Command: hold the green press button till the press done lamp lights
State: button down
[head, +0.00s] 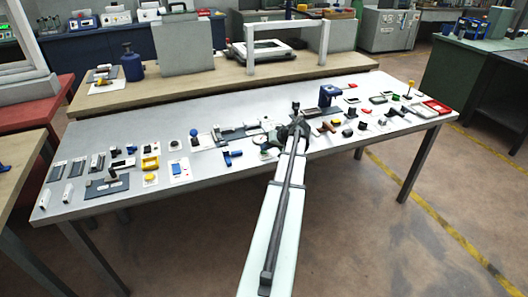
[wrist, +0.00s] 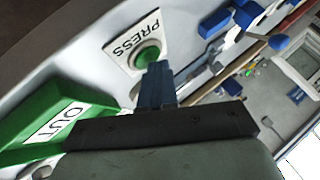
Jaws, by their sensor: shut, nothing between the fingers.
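The green press button (wrist: 148,54) shows in the wrist view on a white plate (wrist: 124,40) marked PRESS. My gripper (wrist: 158,67) is shut and empty. Its blue-grey fingertips are right at the button's lower edge in that view and overlap it slightly. I cannot tell whether they touch it or whether the button is pushed in. In the head view my gripper (head: 297,120) is over the middle of the long grey table, and my arm hides what is under it. I cannot pick out a press done lamp in either view.
A green block (wrist: 55,120) with a white label lies to the left of the fingers in the wrist view. Blue parts (wrist: 215,22) stand to the right. The grey table (head: 240,185) holds many small items on both sides; its front edge is mostly bare.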

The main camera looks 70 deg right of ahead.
aim_at(266, 152)
jog(key=shift+r, duration=0.1)
dwell(0.7)
jog(key=shift+r, duration=0.75)
jog(key=shift+r, duration=2.5)
